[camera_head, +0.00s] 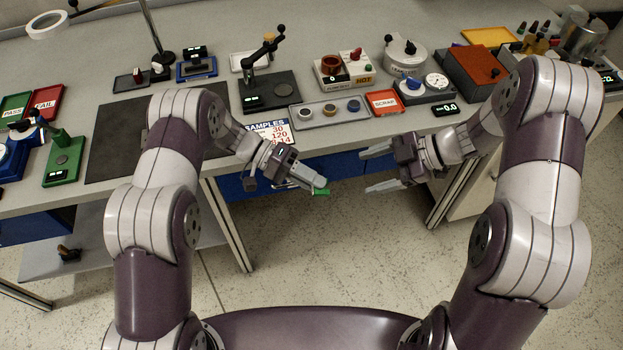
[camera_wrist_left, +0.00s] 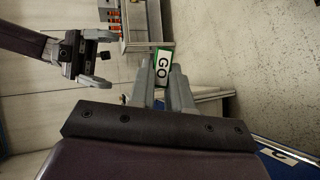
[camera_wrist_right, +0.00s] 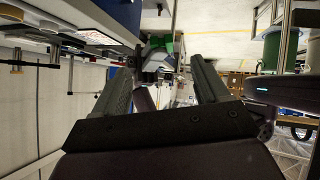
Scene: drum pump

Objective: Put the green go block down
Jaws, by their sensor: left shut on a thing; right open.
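The green go block (camera_head: 321,191) is held at the fingertips of my left gripper (camera_head: 318,185), in front of the bench's front edge and above the floor. In the left wrist view the block (camera_wrist_left: 162,66) shows a white face lettered GO between the tips of my left gripper (camera_wrist_left: 165,82). My right gripper (camera_head: 367,170) is open and empty, a short way right of the block, its fingers pointing left toward it. My right gripper (camera_wrist_left: 88,62) also shows at the left in the left wrist view.
The grey bench (camera_head: 225,175) lies beyond both grippers. A dark mat (camera_head: 115,145) has bare room at left. A samples card (camera_head: 272,131), a grey tray with rings (camera_head: 331,123) and a red scrap tray (camera_head: 383,101) sit near the front edge. A green stand (camera_head: 64,160) is far left.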

